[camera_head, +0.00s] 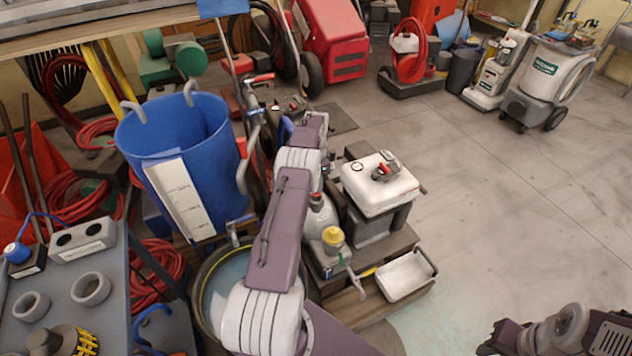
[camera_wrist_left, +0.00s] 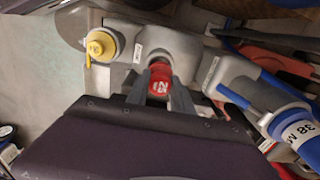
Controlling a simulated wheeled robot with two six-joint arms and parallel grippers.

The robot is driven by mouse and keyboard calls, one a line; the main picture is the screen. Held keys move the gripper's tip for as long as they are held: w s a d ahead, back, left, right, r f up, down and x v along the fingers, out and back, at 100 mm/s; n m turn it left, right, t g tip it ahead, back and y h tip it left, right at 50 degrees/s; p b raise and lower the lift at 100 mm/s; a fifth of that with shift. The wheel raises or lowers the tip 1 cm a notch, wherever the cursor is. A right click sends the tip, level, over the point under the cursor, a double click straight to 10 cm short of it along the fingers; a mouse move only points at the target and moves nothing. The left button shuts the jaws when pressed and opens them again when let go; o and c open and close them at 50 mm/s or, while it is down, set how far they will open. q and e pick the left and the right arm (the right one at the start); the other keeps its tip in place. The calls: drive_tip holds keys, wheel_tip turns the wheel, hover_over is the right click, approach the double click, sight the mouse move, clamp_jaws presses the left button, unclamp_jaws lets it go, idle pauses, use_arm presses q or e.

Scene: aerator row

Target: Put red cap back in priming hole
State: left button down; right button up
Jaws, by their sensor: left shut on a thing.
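The red cap (camera_head: 325,170) shows as a small spot beside my left wrist. In the left wrist view the red cap (camera_wrist_left: 160,86), with a white mark, sits between the fingers of my left gripper (camera_wrist_left: 163,92), which is shut on it. The cap is right at the edge of the grey pump body (camera_wrist_left: 165,45); whether they touch, I cannot tell. The priming hole is not visible. The pump body (camera_head: 318,222) is partly behind my left arm in the head view. A yellow cap (camera_wrist_left: 101,46) is on the pump.
A blue barrel (camera_head: 215,130) stands left of my left arm. A white-topped unit (camera_head: 370,195) and a white tray (camera_head: 408,278) are right of the pump. A blue fitting (camera_wrist_left: 290,120) is right in the left wrist view. The floor at right is open.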

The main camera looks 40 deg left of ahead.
use_arm(q)
drive_tip(key=shift+f+b, duration=1.5)
drive_tip(key=shift+f, duration=0.7)
drive_tip(key=c, duration=1)
unclamp_jaws()
drive_tip(key=shift+c, duration=0.2)
drive_tip(key=shift+r, duration=0.1)
wheel_tip(320, 180, up, 9)
drive_tip(key=shift+p, duration=1.2)
drive_tip(key=shift+d, duration=0.1)
